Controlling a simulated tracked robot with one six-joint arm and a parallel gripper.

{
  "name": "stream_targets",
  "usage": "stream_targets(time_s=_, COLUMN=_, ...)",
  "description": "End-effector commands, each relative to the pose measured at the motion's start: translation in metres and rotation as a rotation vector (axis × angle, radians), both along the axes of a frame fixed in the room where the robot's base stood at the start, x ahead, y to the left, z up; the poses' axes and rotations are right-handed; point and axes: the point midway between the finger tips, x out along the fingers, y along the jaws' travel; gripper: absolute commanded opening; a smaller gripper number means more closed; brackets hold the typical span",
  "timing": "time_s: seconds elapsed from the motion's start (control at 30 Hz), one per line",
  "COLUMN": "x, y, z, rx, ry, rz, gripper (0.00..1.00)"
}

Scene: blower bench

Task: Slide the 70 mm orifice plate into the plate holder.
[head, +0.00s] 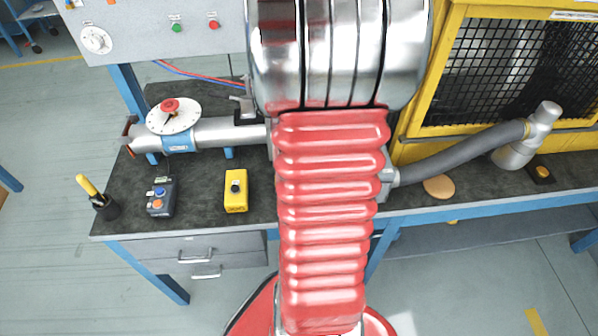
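My own red ribbed arm with its large silver joint fills the middle of the head view and hides part of the bench. My gripper is not in view, so I cannot tell what it holds. I see no orifice plate that I can make out. A silver pipe (222,132) runs along the bench at the left and passes behind my arm. A dark fitting (247,117) sits on the pipe beside my arm; I cannot tell whether it is part of the plate holder.
At right are a yellow mesh cage (418,130), grey hose (455,154) and tan disc (438,188).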

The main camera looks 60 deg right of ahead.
Motion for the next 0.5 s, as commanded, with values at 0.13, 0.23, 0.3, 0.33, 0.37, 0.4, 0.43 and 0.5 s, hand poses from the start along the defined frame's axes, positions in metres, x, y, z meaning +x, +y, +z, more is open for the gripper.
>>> stream_targets(time_s=0.13, x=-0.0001, y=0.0, z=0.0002, rx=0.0, ry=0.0, rz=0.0, gripper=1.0)
stream_targets(time_s=0.23, x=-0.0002, y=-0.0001, z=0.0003, rx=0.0, ry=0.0, rz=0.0, gripper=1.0)
stream_targets(time_s=0.3, x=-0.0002, y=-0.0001, z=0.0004, rx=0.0, ry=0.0, rz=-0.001, gripper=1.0)
stream_targets(time_s=0.33, x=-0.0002, y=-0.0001, z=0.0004, rx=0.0, ry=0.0, rz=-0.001, gripper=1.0)
stream_targets(time_s=0.37, x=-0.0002, y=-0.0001, z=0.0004, rx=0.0, ry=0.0, rz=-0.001, gripper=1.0)
stream_targets(time_s=0.4, x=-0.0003, y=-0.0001, z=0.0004, rx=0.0, ry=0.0, rz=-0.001, gripper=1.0)
stream_targets(time_s=0.43, x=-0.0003, y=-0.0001, z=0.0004, rx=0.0, ry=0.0, rz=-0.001, gripper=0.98)
stream_targets(time_s=0.5, x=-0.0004, y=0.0, z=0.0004, rx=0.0, ry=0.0, rz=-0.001, gripper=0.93)
